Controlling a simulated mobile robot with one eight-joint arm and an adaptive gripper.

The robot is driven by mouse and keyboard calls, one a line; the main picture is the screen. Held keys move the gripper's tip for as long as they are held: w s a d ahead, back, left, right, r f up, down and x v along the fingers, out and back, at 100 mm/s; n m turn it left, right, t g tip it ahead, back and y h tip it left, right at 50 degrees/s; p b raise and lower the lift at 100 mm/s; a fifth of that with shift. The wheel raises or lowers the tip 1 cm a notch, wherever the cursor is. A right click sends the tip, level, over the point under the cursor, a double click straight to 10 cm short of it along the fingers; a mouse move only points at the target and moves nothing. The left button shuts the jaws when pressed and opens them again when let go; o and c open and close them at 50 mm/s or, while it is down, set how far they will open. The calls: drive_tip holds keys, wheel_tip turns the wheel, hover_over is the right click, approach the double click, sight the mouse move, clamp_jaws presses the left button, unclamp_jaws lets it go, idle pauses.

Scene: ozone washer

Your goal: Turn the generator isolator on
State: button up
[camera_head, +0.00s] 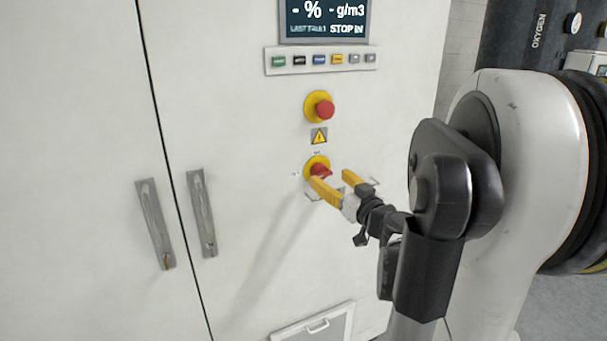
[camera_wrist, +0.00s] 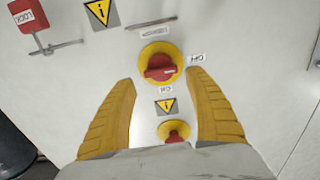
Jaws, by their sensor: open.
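The generator isolator is a red rotary handle on a round yellow plate (camera_wrist: 160,65) on the white cabinet front. In the head view the isolator (camera_head: 318,165) is partly hidden behind a fingertip. In the wrist view its handle lies roughly crosswise, with a pale mark toward the label on the right (camera_wrist: 197,59). A second label (camera_wrist: 165,89) sits below the plate. The lettering is inverted and hard to read. My gripper (camera_head: 332,178) is open and empty in front of the isolator. In the wrist view its yellow fingers (camera_wrist: 165,83) stand either side, with no clear contact with the handle.
A red emergency-stop button (camera_head: 324,108) and a warning sign (camera_head: 319,136) are above the isolator. A button row (camera_head: 320,60) and display (camera_head: 325,18) are higher. Two door handles (camera_head: 202,213) (camera_head: 156,224) are left. A red lock tag (camera_wrist: 27,15) hangs near the isolator.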

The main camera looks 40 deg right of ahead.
sight(325, 174)
drive_tip(key=b+x, duration=0.1)
drive_tip(key=x, duration=0.5)
drive_tip(key=shift+a, duration=0.15)
drive_tip(key=c, duration=1.1)
